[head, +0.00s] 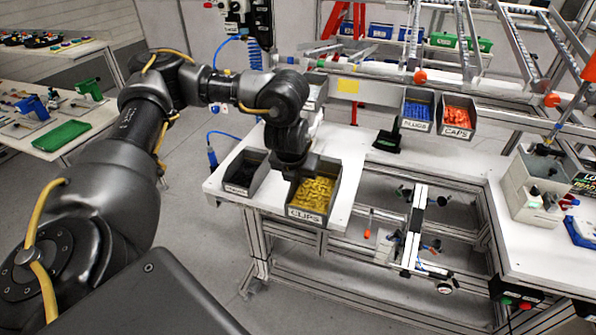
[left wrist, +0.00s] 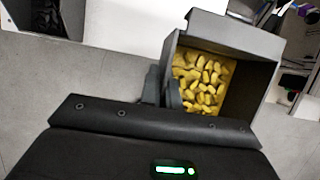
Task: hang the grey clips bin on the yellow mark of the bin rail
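The grey clips bin (head: 334,192), full of yellow clips with a CLIPS label at its front, is at the front edge of the white table. I cannot tell whether it touches the tabletop. My left gripper (head: 291,160) is at its back left. In the left wrist view the fingers (left wrist: 162,90) are close together at a wall of the bin (left wrist: 240,38) and appear shut on it. The yellow mark (head: 349,86) is on the bin rail (head: 378,93) at the back, with nothing hanging over it. My right gripper is not in view.
A dark-filled grey bin (head: 246,172) stands left of the clips bin. The blue PLUGS bin (head: 417,110) and the red CAPS bin (head: 457,114) hang right of the yellow mark. A black item (head: 387,141) lies below the rail. The tabletop between is mostly clear.

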